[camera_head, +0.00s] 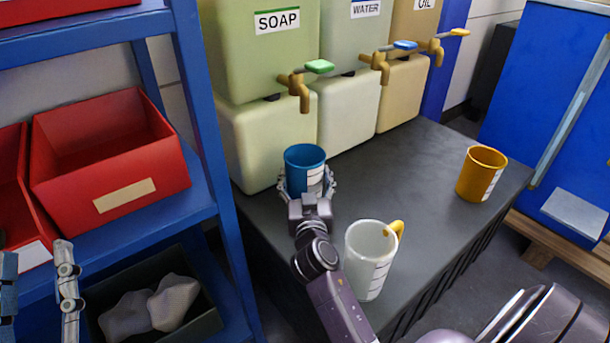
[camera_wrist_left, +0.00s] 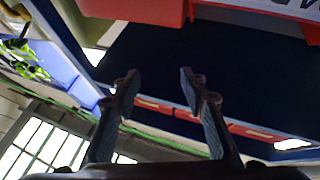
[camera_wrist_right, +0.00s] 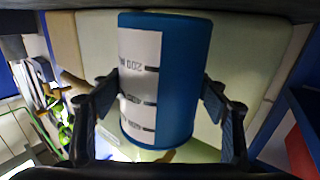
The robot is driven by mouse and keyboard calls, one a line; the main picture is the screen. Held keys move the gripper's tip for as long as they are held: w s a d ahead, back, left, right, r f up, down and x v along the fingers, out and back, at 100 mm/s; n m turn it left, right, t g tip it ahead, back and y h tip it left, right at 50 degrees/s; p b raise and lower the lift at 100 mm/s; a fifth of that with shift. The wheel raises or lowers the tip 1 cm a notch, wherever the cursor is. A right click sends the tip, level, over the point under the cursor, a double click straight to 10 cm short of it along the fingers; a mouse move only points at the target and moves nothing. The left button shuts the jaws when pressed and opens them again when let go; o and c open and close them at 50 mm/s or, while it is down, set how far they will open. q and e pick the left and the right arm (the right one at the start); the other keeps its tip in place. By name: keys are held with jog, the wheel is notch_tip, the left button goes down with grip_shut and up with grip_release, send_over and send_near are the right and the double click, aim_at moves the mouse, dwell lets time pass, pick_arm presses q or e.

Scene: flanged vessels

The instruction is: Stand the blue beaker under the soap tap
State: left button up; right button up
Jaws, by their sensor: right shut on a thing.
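The blue beaker (camera_head: 297,176) is upright and appears below the soap tap (camera_head: 303,92), which has a green handle. My right gripper (camera_head: 307,190) is shut on the beaker, with one finger on each side. The beaker fills the middle of the right wrist view (camera_wrist_right: 182,85), its white scale label showing. Its base is hidden behind the gripper, so I cannot tell whether it touches the dark counter (camera_head: 410,180). My left gripper (camera_head: 36,252) is at the lower left by the blue shelf; its fingers are apart and empty in the left wrist view (camera_wrist_left: 158,78).
A white beaker (camera_head: 365,265) with a yellow handle stands near the counter's front, close beside my right arm. An orange beaker (camera_head: 480,175) stands at the right. Water (camera_head: 380,65) and oil (camera_head: 433,48) taps are right of the soap tap. A red bin (camera_head: 110,160) sits on the shelf.

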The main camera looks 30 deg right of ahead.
jog(key=shift+f, duration=0.1)
jog(key=o, duration=1.5)
jog(key=shift+f, duration=0.15)
pick_arm(q)
jog(key=shift+s+r+t, duration=0.5)
jog(key=shift+s+r, duration=0.05)
jog(key=shift+r, duration=0.3)
jog(key=shift+w+f, duration=0.1)
